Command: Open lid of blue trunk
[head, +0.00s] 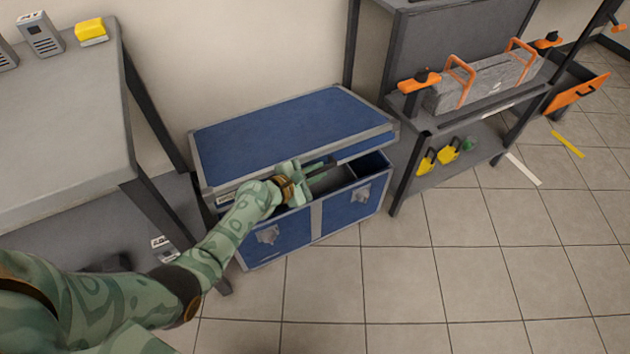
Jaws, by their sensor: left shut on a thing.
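The blue trunk (343,209) with grey metal edging stands on the floor against the wall. Its blue lid (285,130) is raised partway along the front, with a dark gap under its front edge. Part of the inside shows at the right end of the gap. My left gripper (318,170) is at the middle of the lid's front edge and shut on the lid's edge; the arm and hand hide the exact contact. Two metal latches show on the trunk's front. My right gripper is not in view.
A grey table (65,130) stands left of the trunk, with a yellow-topped box (91,33) on it. A dark workbench (436,123) stands close on the right, holding a grey toolbox (482,85) and orange clamps. The tiled floor (400,300) in front is clear.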

